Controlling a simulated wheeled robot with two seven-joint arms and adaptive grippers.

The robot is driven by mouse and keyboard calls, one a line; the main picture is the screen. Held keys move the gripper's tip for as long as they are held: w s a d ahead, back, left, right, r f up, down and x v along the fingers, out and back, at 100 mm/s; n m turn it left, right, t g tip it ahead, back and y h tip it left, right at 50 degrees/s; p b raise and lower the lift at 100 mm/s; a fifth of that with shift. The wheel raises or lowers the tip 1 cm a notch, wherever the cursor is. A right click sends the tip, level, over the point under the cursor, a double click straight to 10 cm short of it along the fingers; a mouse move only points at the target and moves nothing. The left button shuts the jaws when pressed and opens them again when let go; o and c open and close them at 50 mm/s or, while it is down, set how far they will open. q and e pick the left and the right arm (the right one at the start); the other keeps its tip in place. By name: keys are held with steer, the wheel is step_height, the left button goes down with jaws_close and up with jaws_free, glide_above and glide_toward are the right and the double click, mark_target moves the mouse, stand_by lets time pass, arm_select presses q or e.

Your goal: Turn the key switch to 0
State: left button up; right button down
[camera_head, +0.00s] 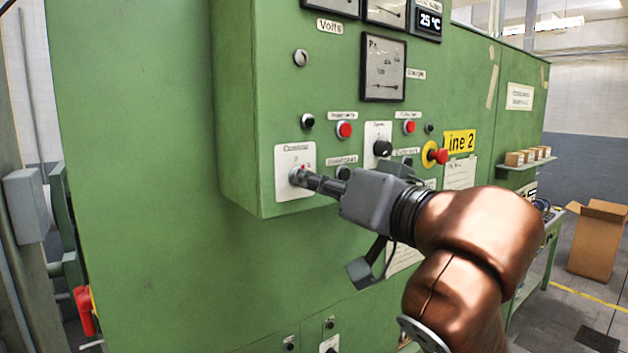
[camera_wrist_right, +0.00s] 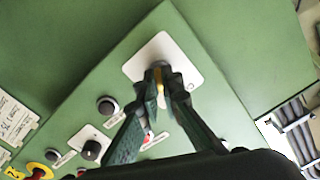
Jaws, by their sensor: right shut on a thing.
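The key switch (camera_head: 299,176) sits on a white plate (camera_head: 284,190) at the lower left of the green panel's raised box. The lettering on the plate is too small to read fully, and fingers hide part of the switch. My right gripper (camera_head: 306,180) reaches in from the right and is shut on the key switch. In the right wrist view, the fingertips of the right gripper (camera_wrist_right: 164,82) close around the switch, and a yellowish strip shows between them. The white plate (camera_wrist_right: 185,72) lies behind them. My left gripper is in neither view.
A black rotary knob (camera_head: 382,148), red buttons (camera_head: 344,130) and a red emergency stop (camera_head: 438,156) on yellow sit to the right of the switch, close to my arm. A meter (camera_head: 384,68) is above. Below the raised box, the green surface is largely bare.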

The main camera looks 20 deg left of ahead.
steer(key=n+p, duration=0.1)
steer(key=n, duration=0.4)
steer(key=shift+r, duration=0.15)
stand_by(0.6)
steer(key=c, duration=2.1)
jaws_free()
steer(key=shift+s+d, duration=0.1)
steer(key=v, duration=1.1)
steer(key=shift+s+d, duration=0.25)
steer(key=shift+d, duration=0.1)
